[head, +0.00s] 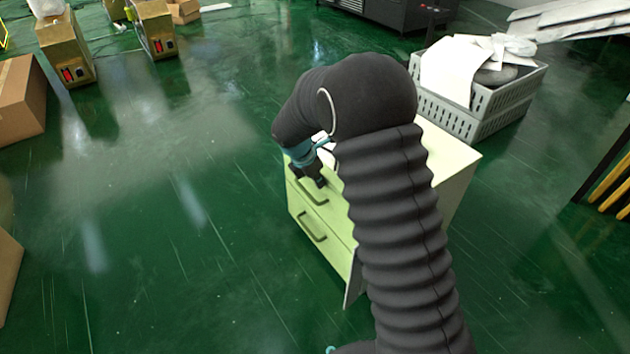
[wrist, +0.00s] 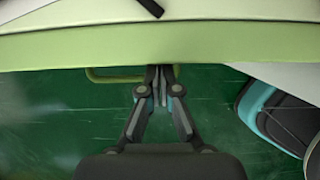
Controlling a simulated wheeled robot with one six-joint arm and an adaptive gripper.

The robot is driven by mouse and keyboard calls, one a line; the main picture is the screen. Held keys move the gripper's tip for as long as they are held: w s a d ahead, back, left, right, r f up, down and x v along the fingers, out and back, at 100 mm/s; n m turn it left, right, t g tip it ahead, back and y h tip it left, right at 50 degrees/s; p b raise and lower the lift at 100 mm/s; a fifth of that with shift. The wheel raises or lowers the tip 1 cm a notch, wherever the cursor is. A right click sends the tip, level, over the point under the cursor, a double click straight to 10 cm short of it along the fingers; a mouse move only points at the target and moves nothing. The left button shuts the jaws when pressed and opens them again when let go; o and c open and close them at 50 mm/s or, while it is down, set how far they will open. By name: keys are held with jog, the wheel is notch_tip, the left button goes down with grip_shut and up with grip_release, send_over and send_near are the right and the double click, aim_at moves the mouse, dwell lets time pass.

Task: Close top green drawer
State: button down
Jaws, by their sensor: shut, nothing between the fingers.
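A pale green cabinet (head: 455,165) stands on the green floor, partly hidden behind my arm. Its upper drawer front (head: 295,187) has a handle (head: 312,194), and a second handle (head: 311,228) shows on the front below. My gripper (head: 318,181) is shut and empty, right at the upper drawer front. In the wrist view my closed fingertips (wrist: 160,72) are at the pale green front edge (wrist: 160,45), beside and partly over a loop handle (wrist: 105,75). Whether they touch it is unclear. How far the upper drawer stands out is hard to tell.
Grey crates (head: 478,112) with white sheets stand behind the cabinet. Cardboard boxes (head: 20,100) lie at the left edge, and brass-coloured machines (head: 66,55) stand at the back left. The floor left of the cabinet is clear.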

jog(key=s+a+r+p, duration=0.1)
jog(key=s+a+r, duration=0.3)
jog(key=a+r, duration=0.4)
jog(key=s+d+r+m+g+y, duration=0.15)
jog(key=s+d+m, duration=0.35)
jog(key=s+m, duration=0.5)
jog(key=s+d+r+m+t+y, duration=0.1)
jog(key=s+d+r+m+t, duration=0.1)
jog(key=s+d+r+m, duration=0.5)
jog(key=s+d+r+m+t+y, duration=0.1)
jog(key=s+d+r+m, duration=0.6)
jog(key=s, duration=0.7)
jog(key=shift+s+d+r+m+t, duration=0.25)
jog(key=shift+d+r+m+t, duration=0.2)
jog(key=shift+d+t, duration=0.7)
jog(key=shift+d+g, duration=0.25)
jog(key=shift+g, duration=0.05)
